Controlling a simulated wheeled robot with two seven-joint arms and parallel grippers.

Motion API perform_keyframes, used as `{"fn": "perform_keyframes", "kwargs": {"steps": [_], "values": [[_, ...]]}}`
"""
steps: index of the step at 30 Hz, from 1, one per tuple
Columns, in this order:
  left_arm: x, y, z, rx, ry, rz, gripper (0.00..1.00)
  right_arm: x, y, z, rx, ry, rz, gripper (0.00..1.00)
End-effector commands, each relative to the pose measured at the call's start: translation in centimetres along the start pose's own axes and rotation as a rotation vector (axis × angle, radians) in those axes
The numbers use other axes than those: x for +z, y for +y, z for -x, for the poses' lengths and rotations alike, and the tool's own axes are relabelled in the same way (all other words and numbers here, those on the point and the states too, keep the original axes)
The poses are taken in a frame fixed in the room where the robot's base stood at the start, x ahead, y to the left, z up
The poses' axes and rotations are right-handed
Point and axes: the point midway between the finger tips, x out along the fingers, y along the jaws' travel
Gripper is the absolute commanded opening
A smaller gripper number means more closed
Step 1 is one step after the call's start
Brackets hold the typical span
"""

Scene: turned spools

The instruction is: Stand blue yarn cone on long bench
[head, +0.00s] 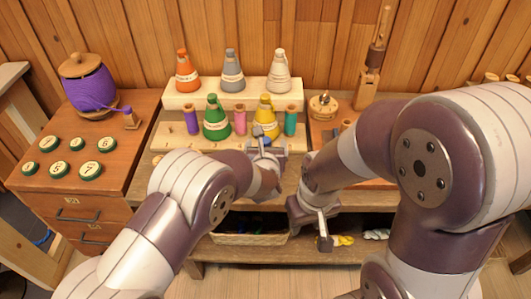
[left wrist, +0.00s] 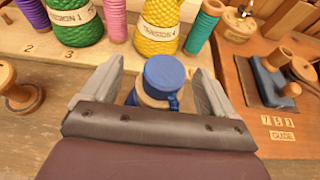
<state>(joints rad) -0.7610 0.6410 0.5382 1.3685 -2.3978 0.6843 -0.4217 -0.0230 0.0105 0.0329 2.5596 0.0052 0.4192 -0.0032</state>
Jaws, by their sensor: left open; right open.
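The blue yarn cone (head: 258,131) shows only in part in the head view, in front of the yellow cone. In the left wrist view its blue top (left wrist: 165,74) and a wooden band below it show between the fingers; its base is hidden. My left gripper (head: 266,148) is open, with one finger on each side of the blue piece; its fingers also show in the left wrist view (left wrist: 158,68). I cannot tell whether they touch it. The long bench (head: 146,178) runs below the rack. My right gripper (head: 323,232) is open and empty near the bench's front edge.
A stepped pale rack (head: 172,138) holds orange, grey, white, green and yellow cones and several coloured spools. A drawer cabinet (head: 130,130) with a purple yarn jar (head: 92,88) stands left. A wooden spool (left wrist: 18,92) stands left of my left gripper. A basket (head: 250,239) sits below.

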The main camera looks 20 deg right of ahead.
Motion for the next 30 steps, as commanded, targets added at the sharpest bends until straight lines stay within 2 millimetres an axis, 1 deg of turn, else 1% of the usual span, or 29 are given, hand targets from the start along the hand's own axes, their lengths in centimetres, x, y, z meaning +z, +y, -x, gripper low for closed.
{"fn": "perform_keyframes", "kwargs": {"steps": [9,12,16,23,24,25,26,28,29,30], "values": [[-0.1,-0.1,7.5,-0.003,-0.001,-0.001,0.88,0.1,0.0,-0.6,0.0,-0.001,0.0,0.43],[-0.1,0.0,9.5,-0.002,0.0,-0.001,0.88,0.1,0.0,-0.7,0.0,-0.001,0.0,0.43],[-0.1,0.0,10.8,-0.001,-0.001,0.001,0.88,0.1,0.0,-0.7,0.0,-0.001,0.0,0.43],[-0.1,0.1,11.1,0.002,0.001,0.001,0.88,0.1,0.0,-0.7,0.0,-0.001,0.0,0.43],[-0.1,0.5,11.1,0.013,0.005,0.013,0.88,0.1,0.0,-0.7,0.0,-0.001,0.0,0.43],[-0.1,1.3,11.1,0.035,0.014,0.036,0.88,0.1,0.0,-0.7,0.0,-0.001,0.0,0.43],[-0.1,2.6,11.0,0.072,0.028,0.076,0.88,0.1,0.0,-0.7,0.0,-0.001,0.0,0.43],[-0.6,7.8,11.4,0.23,0.086,0.253,0.88,0.1,0.0,-0.7,0.0,-0.001,0.0,0.43],[-1.1,10.9,12.1,0.328,0.119,0.37,0.88,0.1,0.0,-0.7,0.0,-0.001,0.0,0.43],[-2.1,15.5,13.6,0.485,0.161,0.567,0.88,0.1,0.0,-0.7,0.0,-0.001,0.0,0.43]]}}
